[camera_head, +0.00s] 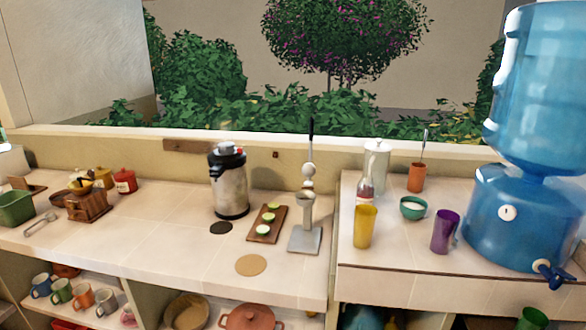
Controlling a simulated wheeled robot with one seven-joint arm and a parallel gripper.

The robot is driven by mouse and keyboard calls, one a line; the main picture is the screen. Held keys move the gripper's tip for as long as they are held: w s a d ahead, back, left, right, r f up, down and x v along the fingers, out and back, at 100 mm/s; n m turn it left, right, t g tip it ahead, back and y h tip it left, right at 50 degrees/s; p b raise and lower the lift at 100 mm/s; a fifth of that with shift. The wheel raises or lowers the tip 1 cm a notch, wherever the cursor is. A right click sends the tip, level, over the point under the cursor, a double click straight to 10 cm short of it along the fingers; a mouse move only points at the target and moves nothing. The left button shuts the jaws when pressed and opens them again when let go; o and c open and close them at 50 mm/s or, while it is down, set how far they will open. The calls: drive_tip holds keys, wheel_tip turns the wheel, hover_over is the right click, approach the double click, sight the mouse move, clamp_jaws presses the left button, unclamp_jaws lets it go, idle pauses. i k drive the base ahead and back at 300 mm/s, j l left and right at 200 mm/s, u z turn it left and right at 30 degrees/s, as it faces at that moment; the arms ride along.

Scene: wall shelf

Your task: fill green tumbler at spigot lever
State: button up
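A green tumbler (533,319) shows at the bottom right, partly cut off by the lower picture edge. It is below the counter edge and roughly under the spigot; I cannot tell what supports it. The blue spigot with its dark blue lever (552,274) sticks out from the front of the blue water dispenser base (507,228). A large blue water bottle (545,90) stands upside down on that base. My gripper is not in view.
A purple tumbler (445,231), a yellow tumbler (365,226) and a teal bowl (413,208) stand left of the dispenser on the raised counter (400,258). A juicer (305,215), steel urn (231,185) and cutting board (267,224) occupy the lower counter. Mugs (82,296) sit below.

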sight(559, 271)
drive_tip(key=z, duration=0.95)
